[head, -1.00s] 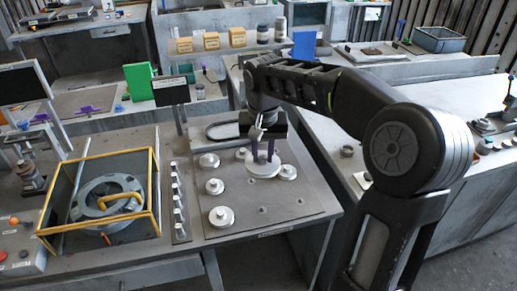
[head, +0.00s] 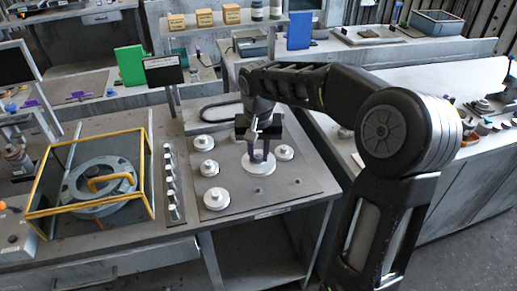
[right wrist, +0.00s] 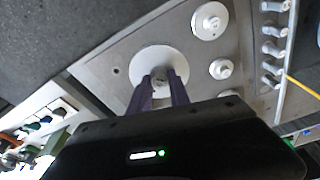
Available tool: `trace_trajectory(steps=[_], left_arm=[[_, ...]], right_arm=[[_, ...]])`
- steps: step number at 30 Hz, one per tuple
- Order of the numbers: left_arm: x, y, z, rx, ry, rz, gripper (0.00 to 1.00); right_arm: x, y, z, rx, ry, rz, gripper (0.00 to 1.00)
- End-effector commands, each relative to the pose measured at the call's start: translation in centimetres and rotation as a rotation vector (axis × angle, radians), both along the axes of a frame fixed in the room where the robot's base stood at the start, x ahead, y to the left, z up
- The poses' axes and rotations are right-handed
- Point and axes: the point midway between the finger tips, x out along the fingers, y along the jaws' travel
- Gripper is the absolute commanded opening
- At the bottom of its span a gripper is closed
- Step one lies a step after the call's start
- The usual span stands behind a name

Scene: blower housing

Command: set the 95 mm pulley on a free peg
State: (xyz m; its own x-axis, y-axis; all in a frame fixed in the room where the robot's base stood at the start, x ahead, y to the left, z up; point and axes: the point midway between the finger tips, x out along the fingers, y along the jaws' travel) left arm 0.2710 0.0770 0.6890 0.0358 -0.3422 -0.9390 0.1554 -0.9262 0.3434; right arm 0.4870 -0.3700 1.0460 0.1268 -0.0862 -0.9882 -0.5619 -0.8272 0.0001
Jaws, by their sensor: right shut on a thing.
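My right gripper (head: 260,152) points down over the grey peg board (head: 240,207) and is shut on the hub of a broad pale pulley (head: 258,167). In the right wrist view, the two purple fingers (right wrist: 160,80) pinch that hub, and the pulley's wide disc (right wrist: 158,58) lies flat beyond them. I cannot tell whether it touches the board. Smaller pulleys sit on the board to the left (head: 210,168), at the front left (head: 217,199) and at the right (head: 283,152). Small bare pegs (head: 298,190) show near the front right. My left gripper is not in view.
A strip of upright metal pieces (head: 172,185) stands left of the board. Further left is a yellow-framed guard (head: 148,172) around a round housing (head: 103,182). A dark belt loop (head: 220,108) lies at the board's back. A small dark sign (head: 163,70) stands behind.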

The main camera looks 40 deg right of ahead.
Motion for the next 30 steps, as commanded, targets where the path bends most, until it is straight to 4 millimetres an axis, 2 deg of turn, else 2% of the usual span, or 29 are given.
trace_trajectory(steps=[1,3,18,30], left_arm=[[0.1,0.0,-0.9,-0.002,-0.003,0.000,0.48],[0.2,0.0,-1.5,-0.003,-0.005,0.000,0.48],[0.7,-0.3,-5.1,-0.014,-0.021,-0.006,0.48],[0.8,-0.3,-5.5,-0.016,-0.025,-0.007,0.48]], right_arm=[[0.0,0.0,-1.2,0.000,0.000,0.000,0.00],[0.0,0.0,-2.1,0.001,0.001,-0.001,0.00],[0.0,0.0,-7.9,0.000,0.000,-0.001,0.00],[0.0,0.0,-8.7,0.000,-0.001,-0.001,0.00]])
